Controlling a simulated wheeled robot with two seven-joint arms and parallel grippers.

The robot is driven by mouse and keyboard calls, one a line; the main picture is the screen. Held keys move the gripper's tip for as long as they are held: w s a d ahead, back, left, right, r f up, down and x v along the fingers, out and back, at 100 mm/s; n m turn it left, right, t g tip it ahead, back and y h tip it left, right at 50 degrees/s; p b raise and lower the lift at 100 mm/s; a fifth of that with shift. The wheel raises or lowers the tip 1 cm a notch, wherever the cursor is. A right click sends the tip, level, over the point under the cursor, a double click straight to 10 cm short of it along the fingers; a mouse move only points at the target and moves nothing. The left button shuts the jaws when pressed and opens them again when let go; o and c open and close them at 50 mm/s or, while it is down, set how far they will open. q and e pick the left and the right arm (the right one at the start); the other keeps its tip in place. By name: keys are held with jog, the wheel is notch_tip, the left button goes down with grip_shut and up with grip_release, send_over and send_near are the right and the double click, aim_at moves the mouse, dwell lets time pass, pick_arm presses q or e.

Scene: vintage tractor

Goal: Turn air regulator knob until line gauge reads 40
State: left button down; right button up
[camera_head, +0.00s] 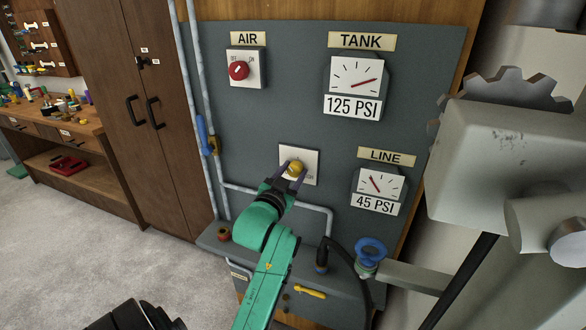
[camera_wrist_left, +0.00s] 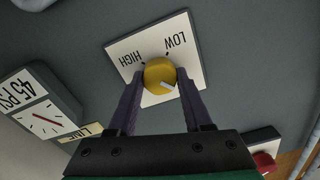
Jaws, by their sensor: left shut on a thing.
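The yellow regulator knob (camera_head: 295,168) sits on a white plate (camera_head: 313,158) on the grey panel. In the left wrist view the knob (camera_wrist_left: 160,75) has a pale pointer mark, and its plate (camera_wrist_left: 122,58) reads LOW and HIGH. My left gripper (camera_head: 291,171) has its purple fingers on either side of the knob, shut on it; it also shows in the left wrist view (camera_wrist_left: 161,84). The line gauge (camera_head: 378,187) reads 45 PSI, and it appears upside down in the left wrist view (camera_wrist_left: 40,112). My right gripper is not in view.
The tank gauge (camera_head: 355,84) above reads 125 PSI. A red AIR switch (camera_head: 239,70) is at upper left. A pipe (camera_head: 275,193) runs below the knob.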

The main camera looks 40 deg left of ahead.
pick_arm(q)
jog(key=shift+n, duration=0.5)
jog(key=shift+c, duration=1.6)
grip_release()
